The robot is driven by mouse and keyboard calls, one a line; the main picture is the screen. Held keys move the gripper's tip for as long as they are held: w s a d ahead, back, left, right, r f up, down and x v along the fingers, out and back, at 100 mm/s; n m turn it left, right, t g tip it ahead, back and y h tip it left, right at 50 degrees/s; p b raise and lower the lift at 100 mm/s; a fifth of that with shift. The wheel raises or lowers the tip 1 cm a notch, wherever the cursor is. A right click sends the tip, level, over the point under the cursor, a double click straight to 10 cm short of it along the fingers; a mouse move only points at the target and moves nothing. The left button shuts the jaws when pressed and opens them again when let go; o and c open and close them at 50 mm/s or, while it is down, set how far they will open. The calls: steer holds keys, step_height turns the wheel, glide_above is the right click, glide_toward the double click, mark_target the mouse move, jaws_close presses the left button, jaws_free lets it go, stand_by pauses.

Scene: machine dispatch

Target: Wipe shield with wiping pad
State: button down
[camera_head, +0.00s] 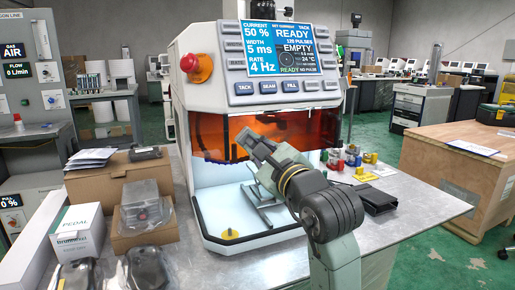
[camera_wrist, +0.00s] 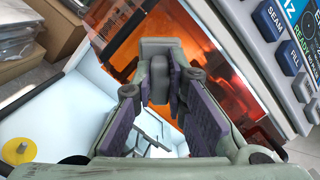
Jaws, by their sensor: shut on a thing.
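The shield (camera_head: 212,134) is the orange see-through window across the front of the white machine. Its orange surface also fills the upper middle of the wrist view (camera_wrist: 196,32). In the wrist view my gripper (camera_wrist: 160,92) is shut on a small grey block, which I take to be the wiping pad (camera_wrist: 160,76). A wider grey-green part sits behind the block, towards the orange surface. I cannot tell whether the pad touches the shield. My gripper hides part of the shield.
The machine's control panel (camera_head: 265,87) juts out above the shield. Boxes (camera_head: 105,178) crowd the left of the table; small coloured jars (camera_head: 352,155) stand right.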

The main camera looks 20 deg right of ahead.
steer(key=shift+d, duration=0.1)
steer(key=shift+w+d, duration=0.2)
steer(key=shift+d, duration=3.45)
steer(key=shift+d, duration=3.5)
steer(key=shift+w, duration=0.1)
steer(key=shift+a+b, duration=0.65)
steer(key=shift+a, duration=1.9)
steer(key=shift+s+a+b, duration=0.2)
steer(key=shift+a+b, duration=0.6)
steer(key=shift+a, duration=3.9)
steer(key=shift+r, duration=0.15)
